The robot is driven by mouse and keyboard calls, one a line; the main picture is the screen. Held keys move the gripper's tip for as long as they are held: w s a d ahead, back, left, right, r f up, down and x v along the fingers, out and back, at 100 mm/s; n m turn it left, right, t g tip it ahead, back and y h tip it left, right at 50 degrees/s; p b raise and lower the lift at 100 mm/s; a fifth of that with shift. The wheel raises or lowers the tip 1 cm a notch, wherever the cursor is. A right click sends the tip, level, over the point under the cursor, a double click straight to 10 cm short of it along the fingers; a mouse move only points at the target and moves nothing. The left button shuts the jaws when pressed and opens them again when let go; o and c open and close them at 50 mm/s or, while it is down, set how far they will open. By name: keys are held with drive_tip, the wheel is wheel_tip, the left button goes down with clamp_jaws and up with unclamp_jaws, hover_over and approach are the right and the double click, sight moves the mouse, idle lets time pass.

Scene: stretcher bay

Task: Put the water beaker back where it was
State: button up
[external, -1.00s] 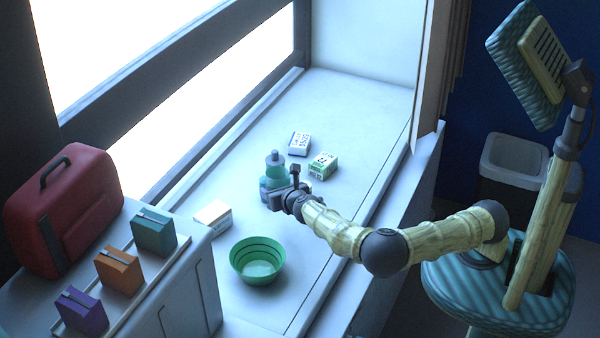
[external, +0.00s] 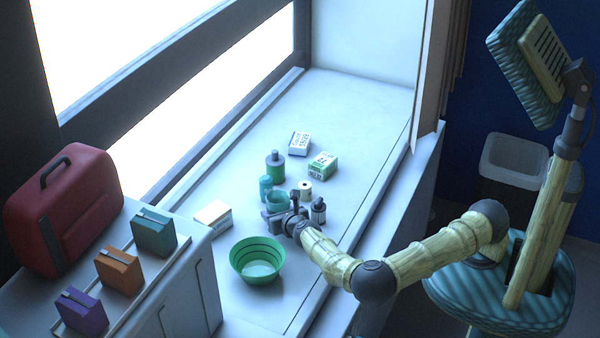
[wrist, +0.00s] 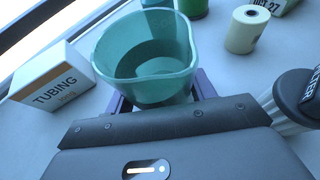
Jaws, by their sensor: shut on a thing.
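The water beaker (external: 277,201) is a translucent teal cup with a pouring lip, upright, with liquid visible inside. It fills the upper middle of the wrist view (wrist: 150,62). My gripper (external: 277,219) is shut on the beaker from its near side, with a finger at each side of the lower wall in the wrist view (wrist: 160,98). The beaker is low over the pale counter (external: 350,105); I cannot tell whether its base touches. Its lower part is hidden by my gripper.
A white roll (external: 305,187) and a dark-capped filter bottle (external: 319,211) are close on the right. A tubing box (external: 213,215) is left; a green bowl (external: 257,263) is in front.

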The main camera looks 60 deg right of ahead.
drive_tip(key=shift+f, duration=0.4)
drive_tip(key=shift+f, duration=0.15)
drive_tip(key=o, duration=1.1)
drive_tip(key=shift+c, duration=0.2)
drive_tip(key=shift+s+a+r, duration=0.1)
drive_tip(key=shift+a+r, duration=0.05)
drive_tip(key=shift+r, duration=0.05)
drive_tip(key=b+v, duration=0.1)
drive_tip(key=v, duration=1)
drive_tip(key=shift+s+a+r, duration=0.15)
drive_tip(key=shift+s+r, duration=0.05)
drive_tip(key=shift+r, duration=0.05)
